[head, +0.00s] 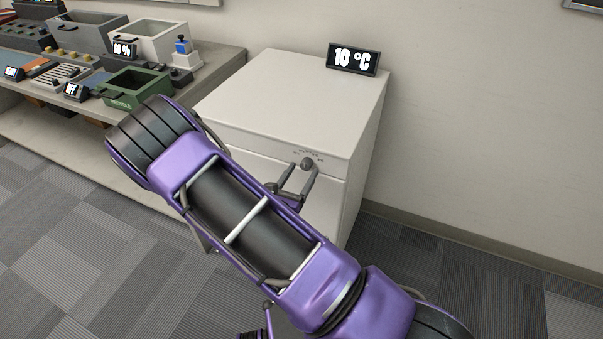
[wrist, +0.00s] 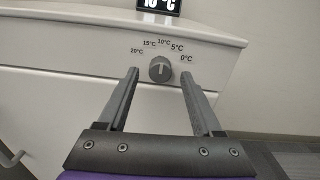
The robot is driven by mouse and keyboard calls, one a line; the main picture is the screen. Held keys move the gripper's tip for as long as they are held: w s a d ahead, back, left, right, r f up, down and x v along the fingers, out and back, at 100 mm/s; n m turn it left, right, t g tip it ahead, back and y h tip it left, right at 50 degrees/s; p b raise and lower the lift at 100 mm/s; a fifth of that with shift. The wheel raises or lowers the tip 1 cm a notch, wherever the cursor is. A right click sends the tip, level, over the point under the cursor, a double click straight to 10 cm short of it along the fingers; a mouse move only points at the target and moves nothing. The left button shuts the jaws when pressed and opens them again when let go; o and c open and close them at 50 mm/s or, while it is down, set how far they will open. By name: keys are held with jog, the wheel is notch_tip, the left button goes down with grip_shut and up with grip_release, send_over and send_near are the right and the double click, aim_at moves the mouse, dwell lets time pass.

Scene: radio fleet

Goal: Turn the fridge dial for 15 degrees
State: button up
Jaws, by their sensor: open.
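The white fridge (head: 290,100) stands against the wall with a black display (head: 353,59) on top that reads 10 °C. In the wrist view the round grey dial (wrist: 160,69) sits on the fridge's front, with labels 20°C, 15°C, 10°C, 5°C and 0°C arched over it. Its light mark looks roughly upright. My gripper (wrist: 161,80) is open, with one finger on each side of the dial and a gap on both sides. In the head view my gripper (head: 290,178) is at the fridge's upper front, partly hidden by my purple arm. The dial (head: 307,163) shows near the fingertips.
A table (head: 225,65) left of the fridge holds a green bin (head: 135,88), a white bin (head: 160,38), a grey bin (head: 88,32) and several small devices. The carpeted floor right of the fridge is clear.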

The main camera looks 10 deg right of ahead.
jog(key=shift+w+d, duration=0.1)
jog(key=shift+w, duration=0.05)
jog(key=shift+c, duration=0.2)
grip_shut()
jog(key=shift+n, duration=0.3)
jog(key=shift+r+n+p, duration=0.15)
jog(key=shift+n+p, duration=0.65)
jog(key=shift+p, duration=0.1)
jog(key=shift+n+p, duration=1)
jog(key=shift+n, duration=0.8)
